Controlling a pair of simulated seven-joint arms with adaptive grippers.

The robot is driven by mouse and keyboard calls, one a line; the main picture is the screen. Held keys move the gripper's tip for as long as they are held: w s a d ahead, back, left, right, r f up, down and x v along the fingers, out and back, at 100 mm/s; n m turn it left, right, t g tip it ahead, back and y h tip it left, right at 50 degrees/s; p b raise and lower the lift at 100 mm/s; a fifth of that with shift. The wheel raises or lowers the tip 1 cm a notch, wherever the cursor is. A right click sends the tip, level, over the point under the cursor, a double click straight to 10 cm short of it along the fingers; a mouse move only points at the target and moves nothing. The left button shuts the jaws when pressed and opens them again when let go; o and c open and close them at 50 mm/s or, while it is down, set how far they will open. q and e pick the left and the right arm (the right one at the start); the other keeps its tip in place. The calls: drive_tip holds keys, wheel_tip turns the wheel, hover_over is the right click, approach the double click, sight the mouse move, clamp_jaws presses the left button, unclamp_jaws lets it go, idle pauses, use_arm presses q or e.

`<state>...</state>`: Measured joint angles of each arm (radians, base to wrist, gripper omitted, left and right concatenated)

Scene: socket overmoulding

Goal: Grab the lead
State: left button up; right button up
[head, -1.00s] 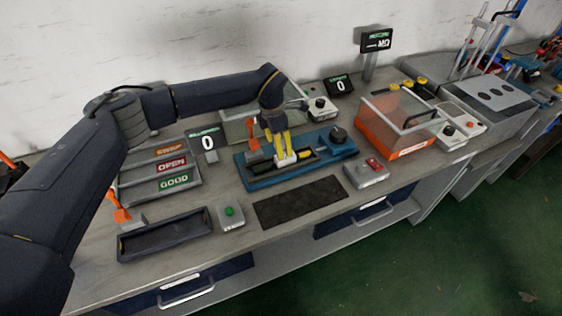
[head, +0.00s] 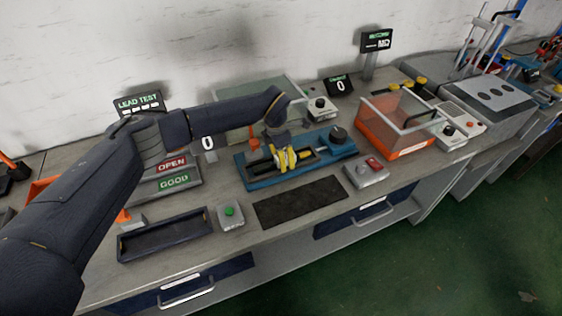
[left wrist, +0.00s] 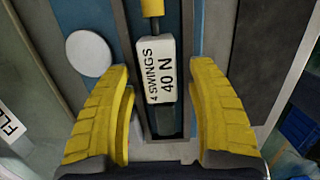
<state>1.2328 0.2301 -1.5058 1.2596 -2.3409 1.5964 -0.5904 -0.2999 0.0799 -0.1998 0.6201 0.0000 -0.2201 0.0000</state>
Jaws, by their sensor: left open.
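My left gripper (head: 286,158) is open over the blue fixture (head: 262,182) in the head view. In the left wrist view its two yellow fingers (left wrist: 160,68) stand on either side of a white block (left wrist: 160,75) lettered "4 SWINGS 40 N". A yellow rod-like part (left wrist: 153,8) meets the block's far end, and a dark grey part (left wrist: 167,120) lies at its near end. These lie along a dark channel. The fingers look apart from the block. I cannot tell which of these parts is the lead. My right gripper is not in view.
An orange upright handle (head: 254,138) stands close left of the gripper. A black mat (head: 300,202), a red-button box (head: 368,173) and a green-button box (head: 231,214) lie in front. An empty dark tray (head: 165,236) is front left; an orange-framed bin (head: 400,125) is right.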

use_arm(q)
clamp_jaws()
idle(0.3)
